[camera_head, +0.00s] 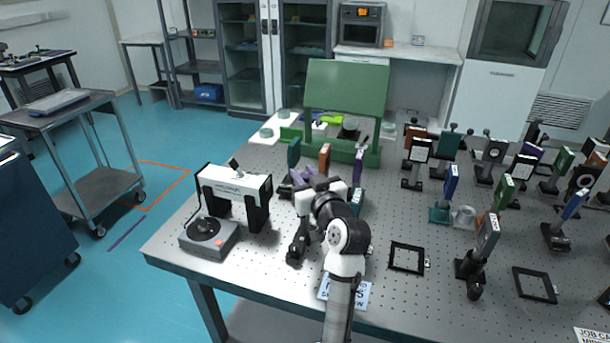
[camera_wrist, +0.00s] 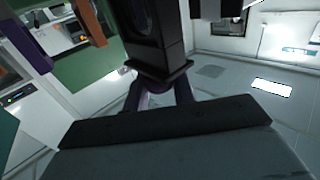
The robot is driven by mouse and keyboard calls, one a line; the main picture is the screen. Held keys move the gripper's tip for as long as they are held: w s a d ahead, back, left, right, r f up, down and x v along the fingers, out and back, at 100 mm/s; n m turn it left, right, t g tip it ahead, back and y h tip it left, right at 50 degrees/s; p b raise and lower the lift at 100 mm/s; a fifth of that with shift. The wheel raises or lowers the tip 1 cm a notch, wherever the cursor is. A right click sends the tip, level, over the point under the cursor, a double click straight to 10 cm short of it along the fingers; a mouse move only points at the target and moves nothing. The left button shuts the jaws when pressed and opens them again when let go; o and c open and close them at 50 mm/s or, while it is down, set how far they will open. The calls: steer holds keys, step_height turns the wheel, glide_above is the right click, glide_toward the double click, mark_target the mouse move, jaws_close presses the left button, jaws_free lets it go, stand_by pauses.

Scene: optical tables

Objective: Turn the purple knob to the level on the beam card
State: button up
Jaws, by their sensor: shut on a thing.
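My gripper (camera_head: 316,187) is low over the near left part of the table, among several upright mounts. Purple parts (camera_head: 298,177) show just left of it. In the wrist view, dark purple lobes (camera_wrist: 185,93) of what looks like the purple knob stand close in front of the gripper, below a black upright post (camera_wrist: 155,35). The gripper is shut on it, but the fingertips and the contact are mostly hidden. The level mark on the beam card cannot be read, and I cannot tell for sure which card it is.
A white and black arch-shaped device (camera_head: 233,186) and a grey box with a round dial (camera_head: 208,238) stand to the left. A green panel (camera_head: 346,88) rises behind. Many mounts crowd the right side. Black square frames (camera_head: 406,258) lie flat right of my arm.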

steer(key=shift+h, duration=0.3)
steer(key=m+h+p, duration=0.1)
steer(key=m+h, duration=0.1)
steer(key=m+t+h+p, duration=0.1)
steer(key=h, duration=0.2)
steer(key=shift+a+m, duration=0.15)
steer(key=shift+m, duration=0.25)
steer(key=m+h, duration=0.1)
steer(key=h, duration=0.1)
steer(key=m+h+b, duration=0.1)
steer(key=m+h, duration=0.1)
steer(key=shift+f+h, duration=0.2)
steer(key=shift+h, duration=0.2)
steer(key=m+g+h+b, duration=0.1)
steer(key=m+h+b, duration=0.1)
steer(key=h+b, duration=0.1)
steer(key=m+g+h+b, duration=0.2)
steer(key=m+h+b, duration=0.1)
steer(key=h+b, duration=0.1)
steer(key=shift+f, duration=0.2)
steer(key=m+g+h+b, duration=0.1)
steer(key=m+g+h, duration=0.1)
steer(key=m+g+h+b, duration=0.1)
steer(key=g+h+b, duration=0.1)
steer(key=m+g+h+b, duration=0.1)
steer(key=m+g+b, duration=0.1)
steer(key=shift+r+m+g+h, duration=0.25)
steer(key=shift+m+g+h, duration=0.05)
steer(key=shift+g+h, duration=0.1)
